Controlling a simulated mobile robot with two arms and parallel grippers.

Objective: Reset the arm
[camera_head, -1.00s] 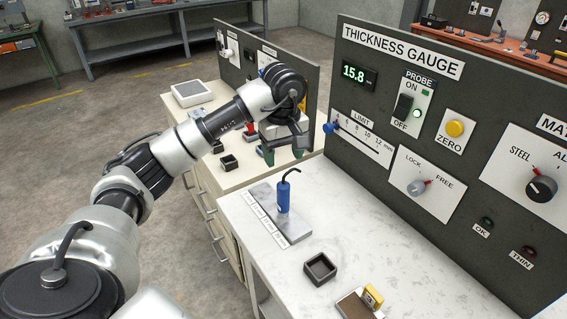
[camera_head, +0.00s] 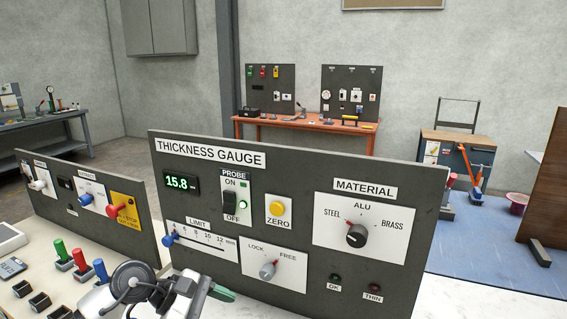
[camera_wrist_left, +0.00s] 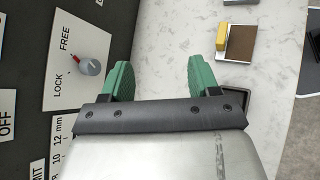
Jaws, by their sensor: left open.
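My left arm enters at the bottom of the head view. One green fingertip of my left gripper (camera_wrist_left: 160,78) shows there in front of the gauge panel. In the left wrist view both green fingers are apart with nothing between them, above the white marbled worktop (camera_wrist_left: 170,40). The thickness gauge panel (camera_head: 300,185) stands upright behind the gripper. Its display (camera_head: 181,183) reads 15.8. The grey lock/free knob (camera_head: 267,271) is close to the gripper in the picture and also shows in the left wrist view (camera_wrist_left: 90,67). My right gripper is out of view.
A brown block with a yellow part (camera_wrist_left: 240,42) lies on the worktop, near a partly hidden black tray (camera_wrist_left: 236,102). Red, green and blue handles (camera_head: 80,257) stand on the left bench. A second panel (camera_head: 85,205) stands behind them.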

